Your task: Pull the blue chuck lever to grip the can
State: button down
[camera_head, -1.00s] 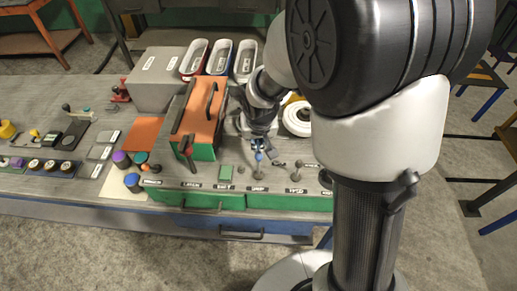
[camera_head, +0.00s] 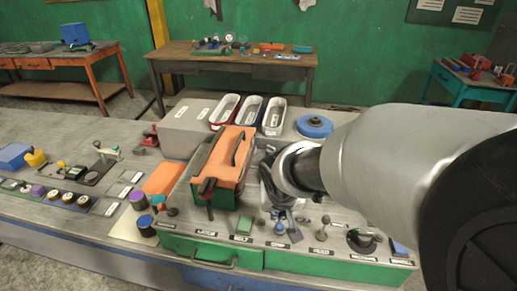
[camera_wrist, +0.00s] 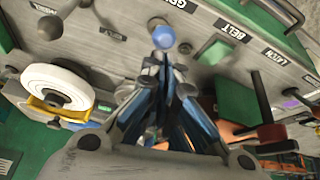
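The blue chuck lever's round knob (camera_wrist: 163,37) stands just beyond my fingertips in the wrist view, by a partly cut-off label. In the head view a blue lever (camera_head: 280,228) shows at the front of the panel below my gripper (camera_head: 284,205). In the wrist view my gripper (camera_wrist: 166,72) points at the knob with its fingertips drawn together; I see nothing held between them. A white round piece with a yellow part under it (camera_wrist: 56,84) lies to the left; I cannot tell whether it is the can. My arm hides that area in the head view.
A red-knobbed lever (camera_wrist: 270,132) and a green block (camera_wrist: 216,51) stand to the right in the wrist view. Behind are an orange-topped green box (camera_head: 225,160), several trays (camera_head: 250,112) and a blue disc (camera_head: 314,125). Another lever (camera_head: 323,228) stands right of the blue one.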

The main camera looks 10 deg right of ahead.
jog(key=shift+s+a+f, duration=0.1)
jog(key=shift+s+f, duration=0.35)
jog(key=shift+s, duration=0.4)
jog(key=shift+s+b, duration=0.1)
jog(key=shift+b, duration=0.2)
jog(key=w+r+p, duration=0.3)
jog(key=r, duration=0.1)
jog(key=s+a+r+p, duration=0.1)
jog(key=s+a+r, duration=0.1)
jog(key=s+r, duration=0.2)
jog(key=s, duration=0.3)
jog(key=shift+s+r, duration=0.15)
jog(key=shift+r, duration=0.15)
